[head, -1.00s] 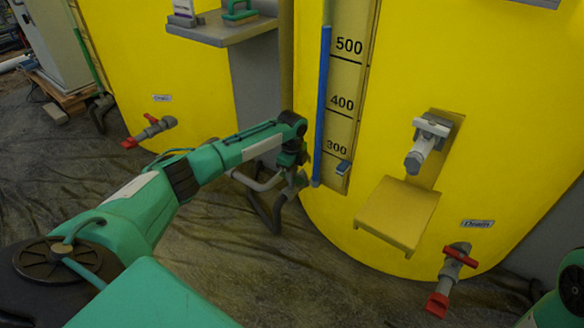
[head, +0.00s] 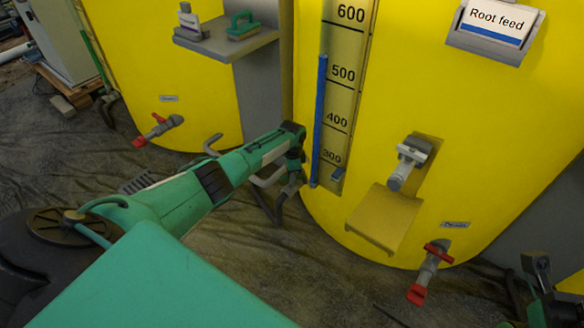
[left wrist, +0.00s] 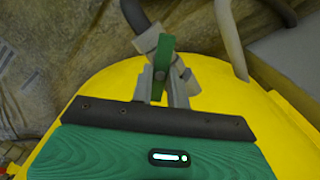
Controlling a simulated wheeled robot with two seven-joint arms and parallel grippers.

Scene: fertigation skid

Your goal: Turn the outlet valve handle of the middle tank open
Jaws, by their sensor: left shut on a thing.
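The middle tank (head: 470,130) is yellow, with a "Root feed" label and a level scale on its front. My left gripper (head: 292,188) is low at this tank's left side, beside the blue sight tube (head: 317,130). In the left wrist view, my left gripper (left wrist: 164,84) is shut on a green valve handle (left wrist: 164,58), with a grey finger on each side. A grey valve body and pipe lie behind the handle. In the head view the handle is hidden by my gripper.
A red-handled drain valve (head: 430,268) sits low on the middle tank, below a yellow ledge (head: 384,217) and a grey fitting (head: 406,163). A shelf (head: 228,44) with a bottle and a green brush stands between the tanks. Dark hoses run near the floor.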

